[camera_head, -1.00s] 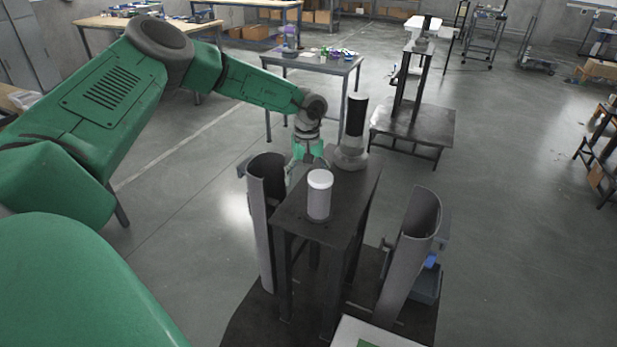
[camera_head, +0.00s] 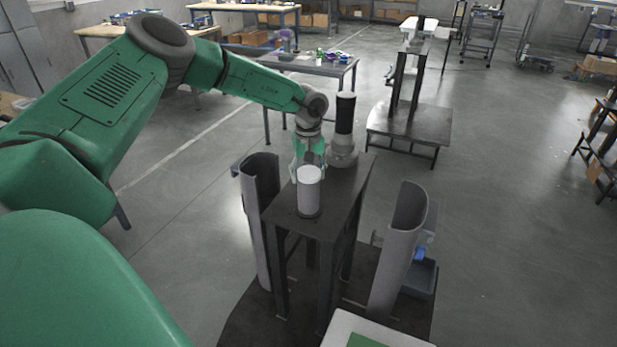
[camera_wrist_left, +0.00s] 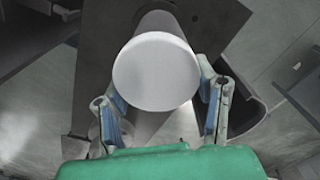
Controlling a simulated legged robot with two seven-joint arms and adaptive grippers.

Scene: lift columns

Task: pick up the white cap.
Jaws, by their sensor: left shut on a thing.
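The white cap (camera_head: 309,174) sits on top of a light grey cylinder (camera_head: 309,198) standing upright on a dark narrow table. In the left wrist view the cap (camera_wrist_left: 156,72) is a large pale disc between the two fingers. My left gripper (camera_head: 308,158) reaches the cap from its far side, partly hidden behind it. In the wrist view the gripper's blue-padded fingers (camera_wrist_left: 160,108) stand at both sides of the cap, shut on it. The cap shows no clear gap above the cylinder. My right gripper is not in view.
A taller black cylinder with a white top (camera_head: 344,122) stands behind on the same dark table (camera_head: 335,215). Curved grey shells (camera_head: 262,205) (camera_head: 398,250) rise on both sides. A grey workbench (camera_head: 315,66) is farther back. Open floor lies to the right.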

